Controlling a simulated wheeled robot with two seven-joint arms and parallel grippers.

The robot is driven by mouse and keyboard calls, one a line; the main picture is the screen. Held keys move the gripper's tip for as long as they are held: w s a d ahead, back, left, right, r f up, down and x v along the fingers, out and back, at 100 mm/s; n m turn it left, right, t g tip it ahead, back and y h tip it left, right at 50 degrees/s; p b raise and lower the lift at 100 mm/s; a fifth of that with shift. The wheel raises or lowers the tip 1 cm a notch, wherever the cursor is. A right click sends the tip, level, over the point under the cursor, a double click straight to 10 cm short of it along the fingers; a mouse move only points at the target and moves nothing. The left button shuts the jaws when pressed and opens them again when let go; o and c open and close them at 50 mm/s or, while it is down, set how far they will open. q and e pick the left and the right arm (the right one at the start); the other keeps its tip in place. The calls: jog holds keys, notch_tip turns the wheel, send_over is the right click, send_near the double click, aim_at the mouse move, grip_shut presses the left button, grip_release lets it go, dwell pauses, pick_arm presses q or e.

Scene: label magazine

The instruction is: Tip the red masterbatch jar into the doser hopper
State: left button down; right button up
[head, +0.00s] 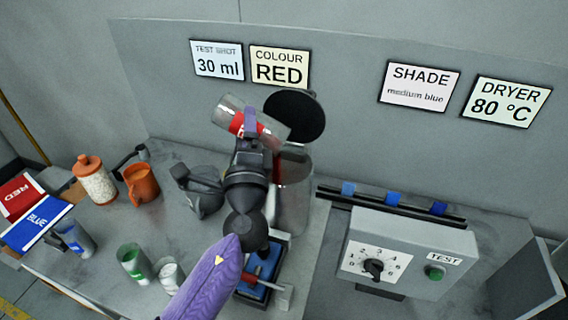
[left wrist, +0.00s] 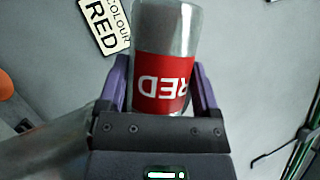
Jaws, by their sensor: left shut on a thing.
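The red masterbatch jar (head: 231,113) is clear with a red label. My left gripper (head: 250,122) is shut on it and holds it strongly tilted above the doser hopper, its lower end to the right. In the left wrist view the jar (left wrist: 165,80) sits between the jaws, its RED label upside down; its visible clear part looks grey and empty. The hopper (head: 294,200) is a metal cylinder with its round black lid (head: 294,116) raised behind. A dark red strip shows at the hopper mouth; I cannot tell whether it is falling pellets. My right gripper is not in view.
An orange-lidded jar (head: 96,182), an orange mug (head: 141,184) and a grey jug (head: 202,192) stand left of the hopper. Blue (head: 75,238), green (head: 133,262) and white-grey (head: 170,274) cups stand nearer. A control box (head: 408,250) stands right. A sign reads COLOUR RED (head: 279,66).

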pick_arm(q)
jog(key=shift+d+r+m, duration=0.1)
jog(key=shift+m, duration=0.2)
jog(key=shift+s+d+r+m+t+h, duration=0.15)
jog(key=shift+m+h, duration=0.15)
jog(key=shift+m, duration=0.2)
jog(key=shift+d+r+m+t+h, duration=0.15)
jog(key=shift+m+h, duration=0.15)
jog(key=shift+m, duration=0.2)
jog(key=shift+s+d+r+m+h+b, duration=0.1)
jog(key=shift+d+m+h+b, duration=0.1)
jog(key=shift+m+h, duration=0.4)
jog(key=shift+s+d+r+m+h+b, duration=0.15)
jog(key=shift+d+m+h, duration=0.15)
jog(key=shift+m, duration=0.5)
jog(key=shift+w+d+r+m+h+b, duration=0.1)
jog(key=shift+d+m+h+b, duration=0.05)
jog(key=shift+m+h, duration=0.45)
dwell(0.9)
